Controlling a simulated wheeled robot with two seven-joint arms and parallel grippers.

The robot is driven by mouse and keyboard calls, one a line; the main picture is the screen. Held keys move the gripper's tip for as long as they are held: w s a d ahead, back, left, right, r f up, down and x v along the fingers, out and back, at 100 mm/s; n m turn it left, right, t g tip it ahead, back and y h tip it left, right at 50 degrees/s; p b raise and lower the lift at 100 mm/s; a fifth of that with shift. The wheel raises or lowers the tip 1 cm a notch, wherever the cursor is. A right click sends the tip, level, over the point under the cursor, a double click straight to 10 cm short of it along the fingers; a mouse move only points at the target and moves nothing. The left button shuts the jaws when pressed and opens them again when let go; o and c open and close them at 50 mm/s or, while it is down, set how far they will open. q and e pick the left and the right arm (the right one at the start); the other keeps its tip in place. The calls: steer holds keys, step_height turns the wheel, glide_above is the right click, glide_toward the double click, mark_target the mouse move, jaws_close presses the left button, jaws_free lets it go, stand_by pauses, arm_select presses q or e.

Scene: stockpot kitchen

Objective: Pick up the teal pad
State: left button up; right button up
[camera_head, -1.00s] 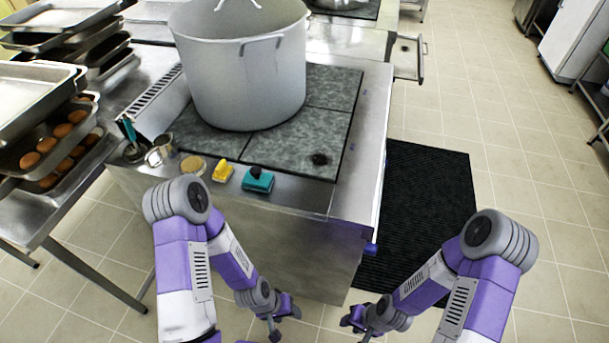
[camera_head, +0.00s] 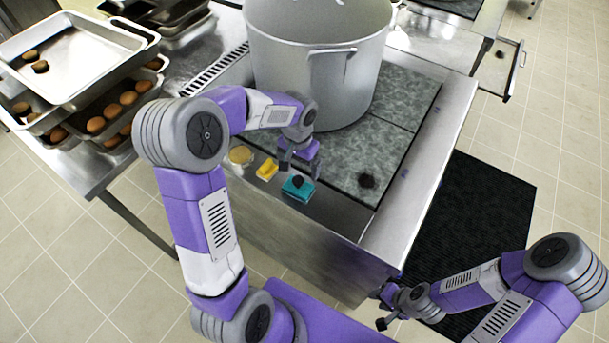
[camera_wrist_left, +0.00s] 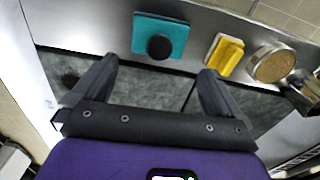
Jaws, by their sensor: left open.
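The teal pad (camera_head: 297,190) is a flat square with a dark round knob on top. It lies on the steel front ledge of the stove. In the left wrist view the teal pad (camera_wrist_left: 172,28) shows beyond the fingertips, between their lines. My left gripper (camera_head: 299,168) is open and empty, just above and behind the pad; its two spread fingers also show in the left wrist view (camera_wrist_left: 158,72). It appears apart from the pad. My right gripper (camera_head: 384,306) hangs low in front of the stove, away from the pad; its jaws are too small to judge.
A yellow block (camera_head: 267,169) and a round tan-topped tin (camera_head: 241,155) sit left of the pad. A large stockpot (camera_head: 305,65) stands on the stove behind my left gripper. Trays of brown buns (camera_head: 95,125) are stacked at left. A black mat (camera_head: 470,225) lies on the floor.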

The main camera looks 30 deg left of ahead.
mark_target(298, 179)
arm_select(q)
steer(key=f, duration=0.4)
steer(key=s+f+b, duration=0.1)
steer(key=f, duration=0.1)
steer(key=shift+d, duration=0.1)
steer(key=shift+f, duration=0.5)
steer(key=shift+w, duration=0.1)
steer(key=c, duration=0.8)
steer(key=shift+r+p, duration=0.85)
steer(key=shift+r, duration=4.25)
steer(key=shift+c, duration=0.2)
